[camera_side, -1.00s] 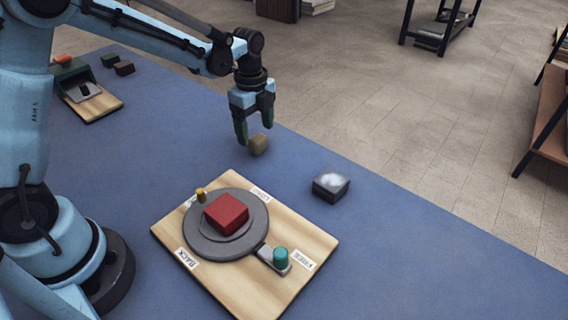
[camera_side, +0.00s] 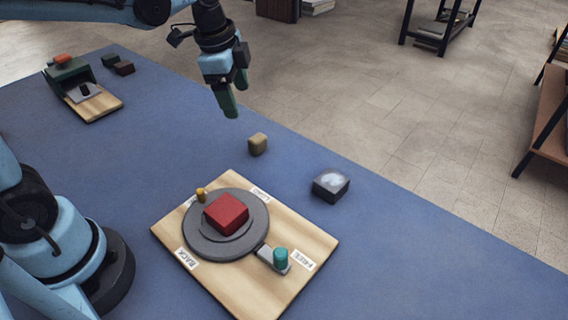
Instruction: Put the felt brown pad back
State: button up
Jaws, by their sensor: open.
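A small tan-brown block (camera_side: 258,144) lies on the blue table top, near its far edge. I cannot tell from its surface whether it is the felt pad. My gripper (camera_side: 236,97) is open and empty, raised above the table, up and left of the tan-brown block and apart from it. A wooden board (camera_side: 270,296) carries a grey round plate (camera_side: 197,240) with a red block (camera_side: 227,212) on top.
A dark block with a whitish top (camera_side: 331,186) lies right of the tan-brown block. A green device on a small wooden base (camera_side: 97,107) stands at the back left, beside a small green block (camera_side: 110,60) and a dark brown block (camera_side: 124,68). Right-hand table is clear.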

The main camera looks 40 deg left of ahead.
jog(key=s+f+n+t, duration=0.1)
jog(key=s+n+t, duration=0.3)
jog(key=s+n, duration=0.5)
jog(key=shift+d+f+n+t, duration=0.35)
jog(key=shift+n+t, duration=0.05)
jog(key=shift+n, duration=1)
jog(key=shift+s, duration=0.1)
